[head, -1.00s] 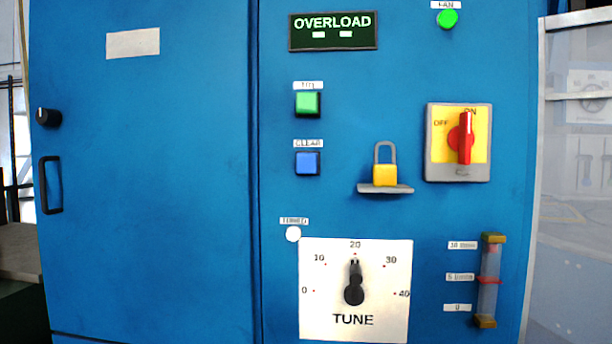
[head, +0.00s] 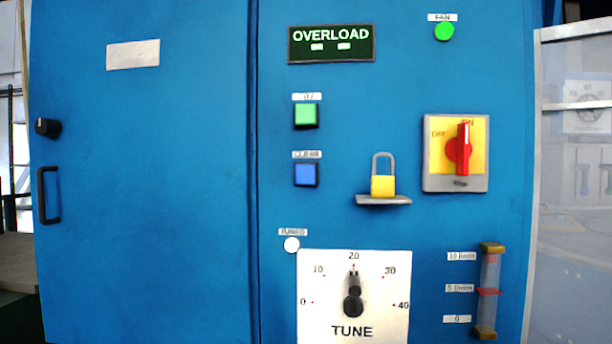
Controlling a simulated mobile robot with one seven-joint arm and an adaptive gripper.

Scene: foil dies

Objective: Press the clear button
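My gripper is not in view.
A yellow padlock (head: 383,185) stands on a grey ledge right of the clear button. A red rotary switch (head: 459,150) points to ON. The TUNE dial (head: 353,300) is below, near 20. A flow tube (head: 488,290) and door handle (head: 49,195) stick out.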

